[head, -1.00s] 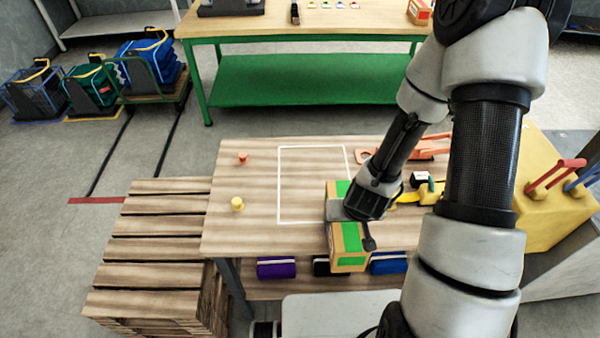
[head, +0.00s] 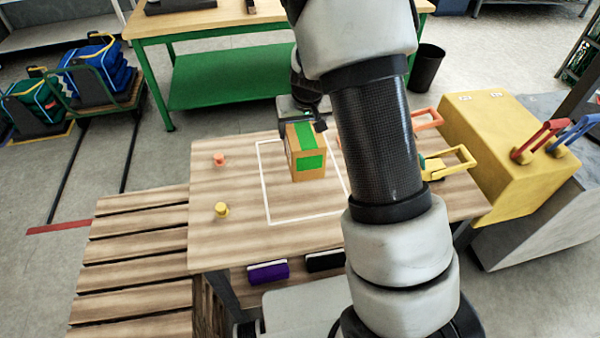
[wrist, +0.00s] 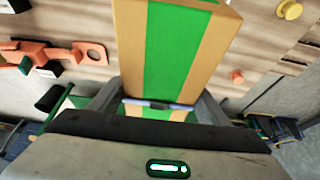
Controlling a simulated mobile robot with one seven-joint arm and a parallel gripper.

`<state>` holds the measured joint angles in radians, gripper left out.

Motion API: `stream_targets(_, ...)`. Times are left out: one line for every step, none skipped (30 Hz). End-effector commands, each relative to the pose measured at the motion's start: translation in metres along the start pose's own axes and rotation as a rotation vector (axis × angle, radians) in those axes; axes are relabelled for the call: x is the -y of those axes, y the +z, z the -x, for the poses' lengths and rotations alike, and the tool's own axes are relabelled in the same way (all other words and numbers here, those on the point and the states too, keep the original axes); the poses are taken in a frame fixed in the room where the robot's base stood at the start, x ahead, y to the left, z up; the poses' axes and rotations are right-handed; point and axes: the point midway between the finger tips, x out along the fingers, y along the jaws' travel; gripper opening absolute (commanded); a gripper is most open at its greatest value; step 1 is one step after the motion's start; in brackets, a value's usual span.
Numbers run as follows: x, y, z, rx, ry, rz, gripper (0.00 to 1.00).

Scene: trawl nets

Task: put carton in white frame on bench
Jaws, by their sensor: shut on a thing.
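The carton (head: 309,164) is an orange-tan box with green panels. My gripper (head: 302,124) is shut on its upper part, with a finger on either side. The carton appears upright inside the outline of the white frame (head: 264,185), a thin white rectangle on the wooden bench (head: 225,245). I cannot tell whether its base touches the bench. In the wrist view the carton (wrist: 175,50) fills the upper middle between my gripper's fingers (wrist: 158,104). My arm hides part of the frame's right side.
An orange peg (head: 219,159) and a yellow peg (head: 221,210) stand left of the frame. Orange-handled (head: 428,118) and yellow-handled (head: 450,163) items lie at the bench's right. A yellow box (head: 505,140) stands beyond. The frame's front left is clear.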

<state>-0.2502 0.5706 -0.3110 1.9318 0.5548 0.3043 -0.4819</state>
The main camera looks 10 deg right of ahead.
Motion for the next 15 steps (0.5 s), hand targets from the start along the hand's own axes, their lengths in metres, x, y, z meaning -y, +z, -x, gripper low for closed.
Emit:
stream_targets(0.001, -0.001, -0.004, -0.001, 0.0, 0.001, 0.24)
stream_targets(0.001, 0.0, -0.007, 0.0, 0.0, 0.001, 0.24)
stream_targets(0.0, 0.003, -0.013, 0.002, 0.0, -0.001, 0.24)
stream_targets(0.0, 0.005, -0.019, 0.003, 0.001, -0.001, 0.24)
stream_targets(0.0, 0.008, -0.024, 0.003, 0.001, -0.001, 0.24)
stream_targets(0.0, 0.011, -0.031, 0.003, 0.0, -0.002, 0.24)
stream_targets(0.0, 0.013, -0.036, 0.003, 0.001, -0.001, 0.24)
stream_targets(0.0, 0.014, -0.04, 0.002, 0.001, -0.001, 0.24)
stream_targets(0.0, 0.016, -0.044, 0.001, 0.0, -0.001, 0.24)
stream_targets(0.0, 0.017, -0.048, 0.001, 0.0, -0.001, 0.24)
stream_targets(0.0, 0.018, -0.05, 0.0, 0.001, -0.001, 0.24)
stream_targets(0.0, 0.019, -0.052, 0.0, 0.001, 0.0, 0.24)
stream_targets(0.0, 0.019, -0.054, -0.001, 0.001, 0.0, 0.24)
stream_targets(0.001, 0.02, -0.055, -0.001, 0.0, 0.0, 0.24)
stream_targets(0.001, 0.021, -0.057, -0.001, 0.0, 0.0, 0.24)
